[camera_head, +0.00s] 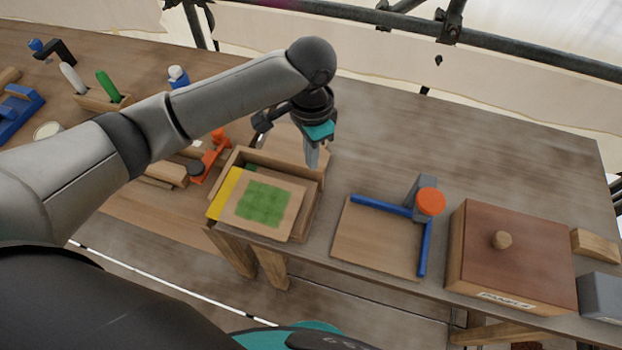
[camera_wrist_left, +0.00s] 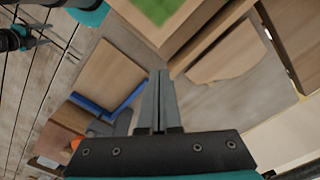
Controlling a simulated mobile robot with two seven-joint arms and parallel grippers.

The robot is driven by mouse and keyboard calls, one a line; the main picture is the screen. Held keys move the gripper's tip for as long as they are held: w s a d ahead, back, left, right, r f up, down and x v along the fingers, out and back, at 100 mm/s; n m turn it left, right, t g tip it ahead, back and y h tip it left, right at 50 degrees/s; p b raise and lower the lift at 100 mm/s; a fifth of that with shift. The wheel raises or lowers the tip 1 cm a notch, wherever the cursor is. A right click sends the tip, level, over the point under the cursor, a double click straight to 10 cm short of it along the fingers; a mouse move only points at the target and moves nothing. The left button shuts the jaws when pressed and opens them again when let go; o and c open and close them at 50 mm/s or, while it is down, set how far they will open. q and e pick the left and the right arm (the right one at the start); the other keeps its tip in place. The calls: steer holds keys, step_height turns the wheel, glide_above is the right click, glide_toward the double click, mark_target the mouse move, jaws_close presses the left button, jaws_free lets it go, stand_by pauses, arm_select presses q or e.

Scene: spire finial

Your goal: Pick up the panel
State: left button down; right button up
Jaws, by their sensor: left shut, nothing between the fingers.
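A square light-wood panel with a green patch (camera_head: 263,205) lies on an open wooden tray (camera_head: 317,187), with a yellow piece (camera_head: 228,193) showing along its left side. A corner of the panel shows at the top of the left wrist view (camera_wrist_left: 172,32). My left gripper (camera_head: 312,160) points down at the tray's far right corner, beyond the panel. Its fingers (camera_wrist_left: 160,76) are shut with nothing between them, apart from the panel. A dark and teal part at the upper left of the wrist view may be my right gripper (camera_wrist_left: 38,42); its jaws are unclear.
Right of the tray lie a plain board with blue fence bars (camera_head: 378,238) and an orange-topped clamp (camera_head: 430,201). Further right is a lidded, labelled box (camera_head: 515,250). An orange tool (camera_head: 210,157) stands left.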

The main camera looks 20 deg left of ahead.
mark_target(311, 191)
arm_select(q)
step_height(311, 191, down, 10)
steer(key=shift+a+b, duration=0.1)
steer(key=shift+b, duration=0.75)
